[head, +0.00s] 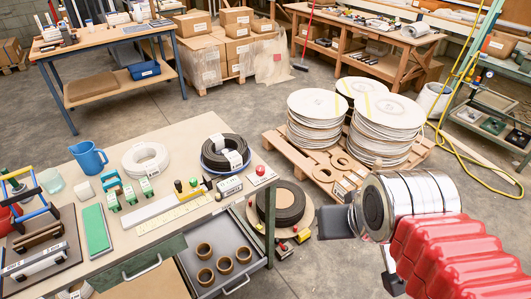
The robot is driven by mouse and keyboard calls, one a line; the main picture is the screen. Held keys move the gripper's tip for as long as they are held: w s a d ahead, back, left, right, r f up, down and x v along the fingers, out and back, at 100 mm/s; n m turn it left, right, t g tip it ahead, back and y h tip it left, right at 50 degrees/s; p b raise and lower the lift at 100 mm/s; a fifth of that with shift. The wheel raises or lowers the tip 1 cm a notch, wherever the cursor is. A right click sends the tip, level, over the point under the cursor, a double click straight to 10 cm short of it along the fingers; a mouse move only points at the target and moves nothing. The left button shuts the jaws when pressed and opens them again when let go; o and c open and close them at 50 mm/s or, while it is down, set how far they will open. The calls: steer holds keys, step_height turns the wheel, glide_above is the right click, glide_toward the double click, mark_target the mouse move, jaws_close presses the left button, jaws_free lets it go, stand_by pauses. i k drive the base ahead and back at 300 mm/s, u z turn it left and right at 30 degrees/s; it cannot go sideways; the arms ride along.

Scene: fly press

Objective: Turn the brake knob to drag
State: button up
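My gripper (337,222) shows only as a dark grey block at the left end of my silver and red arm, on the right of the view. Its fingers cannot be made out, and nothing is seen held in it. It is over the floor, right of the workbench (185,137) and apart from it. A small device with a dark knob (178,186) and a yellow-topped part stands near the bench's middle. A red round button (260,170) sits on a pale block at the bench's right corner. I cannot tell which part is the brake knob, nor its setting.
The bench holds a blue jug (89,158), cable coils (225,154) and a blue-handled frame (28,197) at left. An open drawer (222,262) with several rings juts out below. Reels (383,124) stand on a pallet behind my arm. Floor between bench and back tables is clear.

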mark_target(260, 170)
steer(key=u, duration=0.1)
steer(key=i, duration=0.95)
steer(key=u, duration=0.35)
